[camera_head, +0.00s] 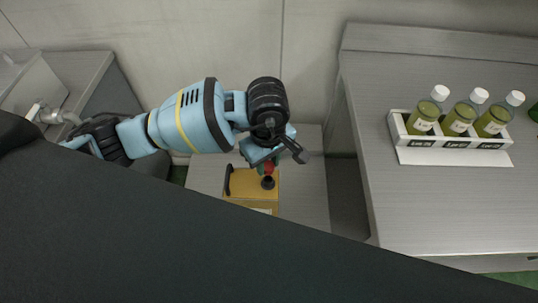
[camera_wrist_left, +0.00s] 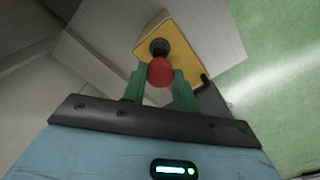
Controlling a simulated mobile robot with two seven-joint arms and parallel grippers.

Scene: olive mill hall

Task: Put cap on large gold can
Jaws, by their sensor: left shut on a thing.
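The large gold can (camera_head: 250,187) stands on a small grey surface in the middle of the head view, with a dark handle on its left and a dark spout on its top. In the left wrist view the gold can (camera_wrist_left: 177,57) shows at the top, its dark spout (camera_wrist_left: 159,46) beyond the cap. My left gripper (camera_head: 265,162) is above the can. It is shut on the red cap (camera_wrist_left: 160,72), held between its green fingers near the spout. The red cap (camera_head: 268,169) is partly hidden in the head view. I cannot tell whether cap and spout touch. My right gripper is not in view.
On the right a grey metal table (camera_head: 440,205) holds a white rack (camera_head: 452,143) with three white-capped bottles of green liquid. A dark surface crosses the lower part of the head view. A wall stands behind the can.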

